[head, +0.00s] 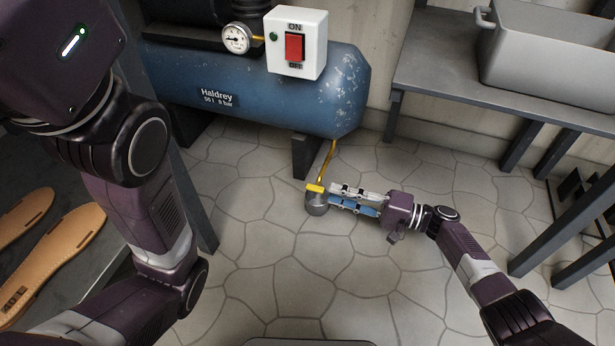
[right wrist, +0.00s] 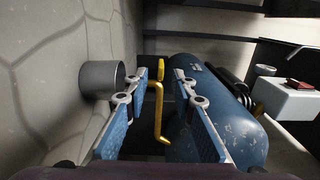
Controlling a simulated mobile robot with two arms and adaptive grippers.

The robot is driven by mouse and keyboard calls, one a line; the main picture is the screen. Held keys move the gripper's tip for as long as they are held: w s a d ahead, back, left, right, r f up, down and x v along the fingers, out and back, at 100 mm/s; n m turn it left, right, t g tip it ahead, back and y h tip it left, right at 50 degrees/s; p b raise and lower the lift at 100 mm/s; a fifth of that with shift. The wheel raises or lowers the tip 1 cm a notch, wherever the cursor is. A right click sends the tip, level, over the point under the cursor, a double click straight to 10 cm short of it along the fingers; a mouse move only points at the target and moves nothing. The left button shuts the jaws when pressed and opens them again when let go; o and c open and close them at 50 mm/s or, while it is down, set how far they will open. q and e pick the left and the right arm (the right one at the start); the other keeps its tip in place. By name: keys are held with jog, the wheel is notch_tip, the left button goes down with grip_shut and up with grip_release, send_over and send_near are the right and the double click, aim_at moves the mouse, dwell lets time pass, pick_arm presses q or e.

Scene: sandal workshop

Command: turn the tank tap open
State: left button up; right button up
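The blue air tank (head: 330,95) lies at the back, marked Haldrey. A thin yellow pipe (head: 327,160) runs down from its underside to the yellow tap lever (head: 315,188), low near the floor. In the right wrist view the lever (right wrist: 161,68) shows beyond the fingertips, in the gap between them. My right gripper (head: 332,195) is open, low over the floor, its fingertips just right of the lever in the head view. The wrist view shows the fingers (right wrist: 162,84) apart with nothing gripped. I cannot tell whether they touch the lever. My left gripper is out of view.
A grey metal cup (head: 316,206) stands under the tap, close to the fingertips; it also shows in the wrist view (right wrist: 102,77). A switch box (head: 296,60) and gauge (head: 236,38) sit on the tank. A bench (head: 440,70) with a grey basin (head: 545,62) stands right.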

aim_at(315, 188)
jog(key=b+x, duration=0.2)
jog(key=x, duration=0.3)
jog(key=shift+a+f, duration=0.1)
jog(key=shift+a, duration=0.1)
jog(key=shift+w+a, duration=0.2)
jog(key=shift+a, duration=0.45)
grip_shut()
